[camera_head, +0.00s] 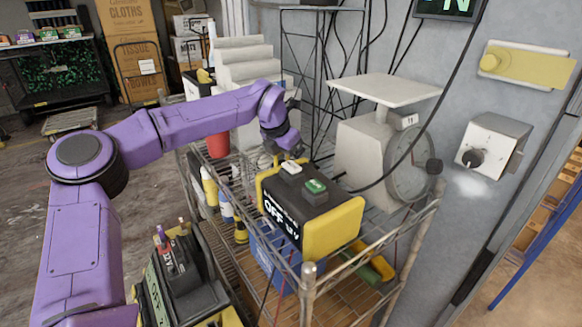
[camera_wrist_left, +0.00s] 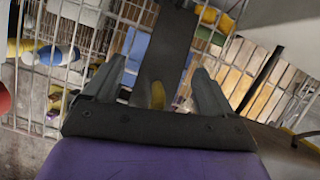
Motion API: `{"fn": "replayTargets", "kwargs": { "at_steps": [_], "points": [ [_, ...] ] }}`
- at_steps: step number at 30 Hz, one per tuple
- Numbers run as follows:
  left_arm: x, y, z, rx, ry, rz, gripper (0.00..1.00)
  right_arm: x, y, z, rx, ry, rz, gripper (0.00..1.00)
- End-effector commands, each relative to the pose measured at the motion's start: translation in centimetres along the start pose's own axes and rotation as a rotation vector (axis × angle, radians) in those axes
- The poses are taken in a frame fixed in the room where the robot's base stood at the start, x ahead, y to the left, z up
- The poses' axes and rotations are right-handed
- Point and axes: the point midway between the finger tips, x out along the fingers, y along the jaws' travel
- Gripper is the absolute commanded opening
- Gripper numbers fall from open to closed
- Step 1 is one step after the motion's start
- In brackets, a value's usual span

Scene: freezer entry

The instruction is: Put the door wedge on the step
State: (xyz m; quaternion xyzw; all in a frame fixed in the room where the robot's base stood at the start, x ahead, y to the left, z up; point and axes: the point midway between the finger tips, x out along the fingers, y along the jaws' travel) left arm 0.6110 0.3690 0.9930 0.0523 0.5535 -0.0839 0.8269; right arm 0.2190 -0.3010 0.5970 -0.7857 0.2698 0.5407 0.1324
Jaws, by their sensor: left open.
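My left gripper (camera_head: 287,155) is at the far end of the black box with yellow ends (camera_head: 333,230), which stands on the wire rack. In the left wrist view my left gripper (camera_wrist_left: 157,84) is open. A dark bar (camera_wrist_left: 165,45) shows between its fingers, with a small yellow patch (camera_wrist_left: 158,95) at its lower end; I cannot tell whether these belong to a door wedge. No door wedge can be clearly made out. A white stepped block (camera_head: 245,62) stands behind my left arm and may be the step. My right gripper is not in view.
The wire rack (camera_head: 425,220) also holds a white scale (camera_head: 372,150) with a flat pan and round dial. A black cable hangs across the scale. A grey wall with a switch box (camera_head: 492,143) is at the right. Open floor lies at the left.

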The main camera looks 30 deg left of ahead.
Motion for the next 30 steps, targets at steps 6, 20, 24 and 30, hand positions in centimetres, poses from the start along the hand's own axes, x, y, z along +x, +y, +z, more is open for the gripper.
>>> {"fn": "replayTargets", "kwargs": {
  "at_steps": [6, 20, 24, 30],
  "points": [
    [0.0, 0.0, 0.0, 0.000, -0.001, 0.000, 0.75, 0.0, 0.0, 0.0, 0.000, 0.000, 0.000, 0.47],
    [-0.1, 0.0, 0.0, 0.000, -0.003, 0.001, 0.03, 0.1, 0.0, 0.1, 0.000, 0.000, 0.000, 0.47],
    [-1.3, 0.1, 0.2, 0.001, -0.005, 0.002, 0.00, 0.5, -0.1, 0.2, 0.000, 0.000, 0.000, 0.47],
    [-4.6, 0.0, 1.6, 0.000, -0.005, 0.002, 0.00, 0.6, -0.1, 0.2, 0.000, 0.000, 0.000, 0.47]
  ]
}}
